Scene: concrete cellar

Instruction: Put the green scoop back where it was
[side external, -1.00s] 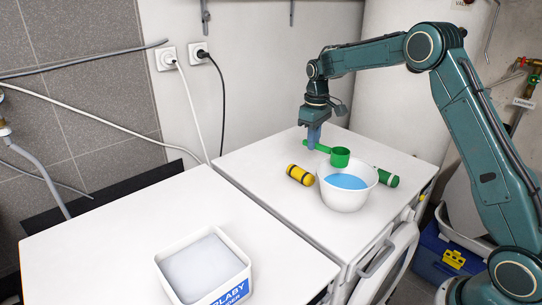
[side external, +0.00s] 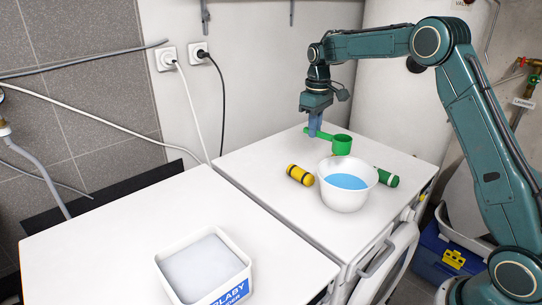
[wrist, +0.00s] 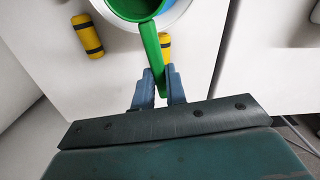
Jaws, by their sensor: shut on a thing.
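My gripper (side external: 314,132) is shut on the handle of the green scoop (side external: 342,145). It holds the scoop in the air above the right white top, with the cup just behind and above the white bowl (side external: 345,200) of blue contents. In the wrist view the scoop's handle (wrist: 152,52) lies between my blue fingertips (wrist: 160,88), and its cup overlaps the bowl's rim (wrist: 183,10). What the cup holds cannot be seen clearly.
A yellow cylinder with black bands (side external: 300,175) lies left of the bowl, and a green cylinder (side external: 387,178) lies right of it. Another yellow piece (wrist: 165,46) shows beside the handle. A white tub of pale powder (side external: 205,270) stands on the left white top, which is otherwise clear.

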